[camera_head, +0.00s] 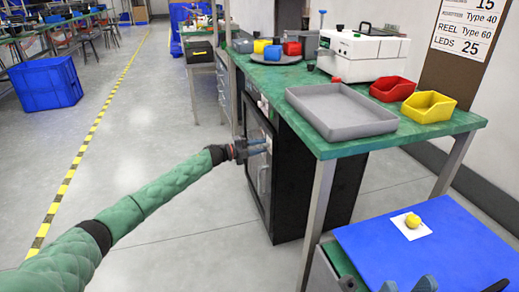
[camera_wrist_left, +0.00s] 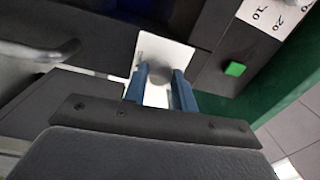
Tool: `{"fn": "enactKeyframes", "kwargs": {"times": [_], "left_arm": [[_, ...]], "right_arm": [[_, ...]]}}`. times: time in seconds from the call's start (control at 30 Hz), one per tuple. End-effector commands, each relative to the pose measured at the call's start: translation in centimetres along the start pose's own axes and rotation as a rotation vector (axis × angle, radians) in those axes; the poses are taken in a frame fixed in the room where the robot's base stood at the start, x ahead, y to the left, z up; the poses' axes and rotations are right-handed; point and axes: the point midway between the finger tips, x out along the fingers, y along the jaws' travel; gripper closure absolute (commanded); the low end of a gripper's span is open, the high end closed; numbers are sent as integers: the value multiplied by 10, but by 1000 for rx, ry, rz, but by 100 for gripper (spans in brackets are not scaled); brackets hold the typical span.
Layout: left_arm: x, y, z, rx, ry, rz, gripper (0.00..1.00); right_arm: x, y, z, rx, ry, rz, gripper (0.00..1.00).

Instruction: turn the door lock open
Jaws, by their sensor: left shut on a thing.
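The door (camera_head: 257,190) is the front of a black cabinet (camera_head: 305,185) under the green table, and it looks closed. My left gripper (camera_head: 262,146) reaches the upper part of this door. In the left wrist view, the blue fingers of my left gripper (camera_wrist_left: 162,88) are shut on a grey round lock knob (camera_wrist_left: 158,76), one finger on each side. The knob sits on a white plate (camera_wrist_left: 166,52). The fingers hide part of the knob, and its exact angle is hard to tell. My right gripper (camera_head: 406,286) shows only its fingertips at the bottom edge, apart and empty.
A grey door handle (camera_wrist_left: 40,50) and a green button (camera_wrist_left: 235,69) flank the lock in the left wrist view. The green table (camera_head: 470,122) holds a grey tray (camera_head: 340,110) and red (camera_head: 392,88) and yellow (camera_head: 428,106) bins. The floor left of the cabinet is clear.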

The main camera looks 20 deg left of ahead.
Motion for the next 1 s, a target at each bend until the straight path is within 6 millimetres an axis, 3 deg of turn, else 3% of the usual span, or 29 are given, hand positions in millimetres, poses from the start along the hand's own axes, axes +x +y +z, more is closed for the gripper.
{"fn": "enactKeyframes", "kwargs": {"times": [0.4,1.0], "left_arm": [[1,3,-1,222,10,-1,96],[1,3,-1,266,13,0,96]], "right_arm": [[-4,-1,2,26,21,11,64],[-6,-2,2,32,16,15,64]]}}
